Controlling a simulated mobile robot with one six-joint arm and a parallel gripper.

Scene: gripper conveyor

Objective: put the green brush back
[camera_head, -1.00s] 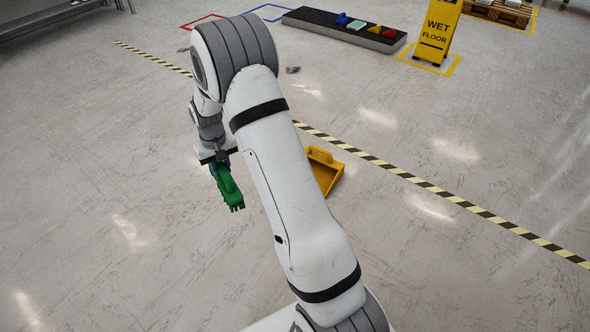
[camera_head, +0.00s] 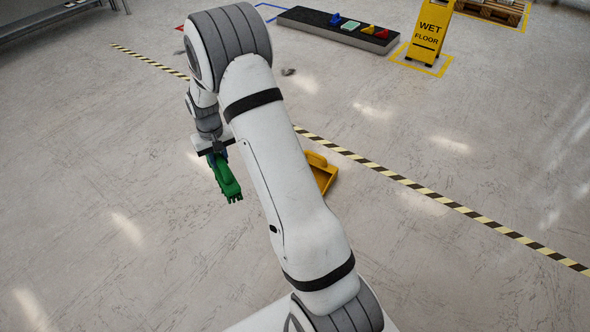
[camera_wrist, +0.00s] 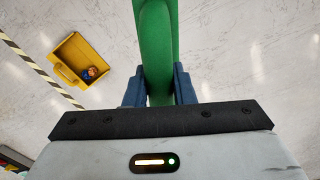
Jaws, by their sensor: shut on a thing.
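The green brush (camera_head: 228,180) is in my gripper (camera_head: 216,160), held in the air over the floor, left of my arm in the head view. In the wrist view my gripper (camera_wrist: 159,85) is shut on the brush's green handle (camera_wrist: 153,45), with a blue finger on each side of it. The yellow dustpan (camera_head: 322,172) lies on the floor, partly hidden behind my arm in the head view. The dustpan also shows in the wrist view (camera_wrist: 72,45), apart from the brush, with a small blue and reddish-brown thing (camera_wrist: 93,73) in it.
A yellow-black striped line (camera_head: 430,189) crosses the floor. A small grey bit (camera_head: 288,72) lies beyond it. At the back are a dark platform (camera_head: 310,25) with several coloured objects, a wet floor sign (camera_head: 428,35) and a pallet (camera_head: 495,10). The floor at the left is clear.

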